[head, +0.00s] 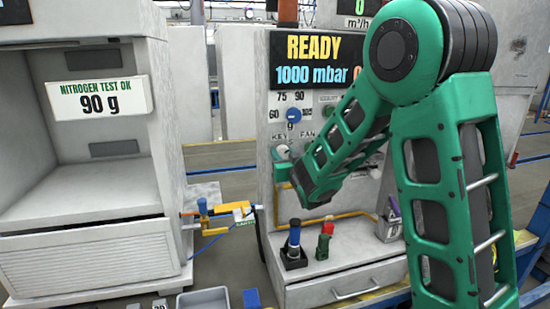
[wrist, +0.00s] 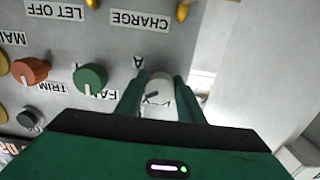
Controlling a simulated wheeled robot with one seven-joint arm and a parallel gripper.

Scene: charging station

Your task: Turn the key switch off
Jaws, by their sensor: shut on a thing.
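The key switch (wrist: 158,90) is a pale round knob on the grey panel, with a dark mark on its face. In the wrist view it sits between the two green fingers of my gripper (wrist: 159,82), which is shut on it. In the head view the key switch (head: 282,152) shows just below the "KEY" label, at the panel's left side. My gripper (head: 284,170) is against the panel there, and my arm covers much of the panel to its right. The exact angle of the key is hard to tell.
A green knob (wrist: 91,79) and an orange knob (wrist: 31,70) are beside the switch in the wrist view. A blue knob (head: 293,115) is above it in the head view.

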